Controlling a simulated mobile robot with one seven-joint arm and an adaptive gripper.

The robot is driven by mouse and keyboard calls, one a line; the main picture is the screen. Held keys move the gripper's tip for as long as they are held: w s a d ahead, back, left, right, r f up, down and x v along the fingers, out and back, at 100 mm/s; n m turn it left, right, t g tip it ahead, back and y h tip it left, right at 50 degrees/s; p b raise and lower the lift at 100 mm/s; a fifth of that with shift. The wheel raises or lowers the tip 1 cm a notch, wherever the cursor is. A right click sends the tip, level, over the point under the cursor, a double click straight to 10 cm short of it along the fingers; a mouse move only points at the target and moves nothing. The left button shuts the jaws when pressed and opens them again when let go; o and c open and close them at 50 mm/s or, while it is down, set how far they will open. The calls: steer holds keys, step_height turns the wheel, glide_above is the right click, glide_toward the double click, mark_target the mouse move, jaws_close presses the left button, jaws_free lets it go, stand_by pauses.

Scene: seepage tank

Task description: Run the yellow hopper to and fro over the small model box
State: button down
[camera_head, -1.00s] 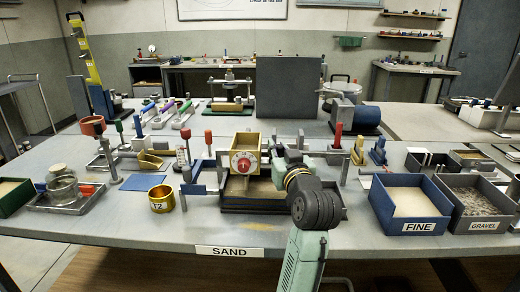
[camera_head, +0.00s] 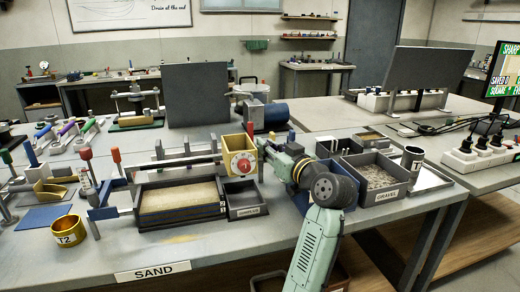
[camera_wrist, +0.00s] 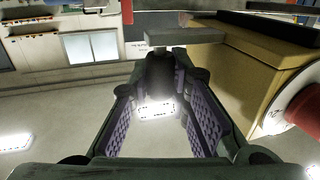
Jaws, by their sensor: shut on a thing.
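The yellow hopper (camera_head: 233,148), with a red dial on its front, hangs on a rail above the table. It is at the rail's right end, past the right edge of the small model box (camera_head: 183,219) and above a small grey tray (camera_head: 243,213). The model box is dark-walled with a level sand surface. My gripper (camera_head: 263,145) is at the hopper's right side, shut on its grey handle bar (camera_wrist: 185,37). In the wrist view the hopper (camera_wrist: 235,75) fills the right side; the exact grip contact is partly hidden.
A brass cup (camera_head: 68,232) marked T2 stands at the left. The gravel bin (camera_head: 377,192) is right of my arm, with a cup (camera_head: 411,158) behind it. Red-topped posts (camera_head: 117,158) stand by the rail's left end. A dark panel (camera_head: 197,95) stands behind.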

steer(key=c, duration=1.5)
jaws_free()
steer(key=v, duration=1.2)
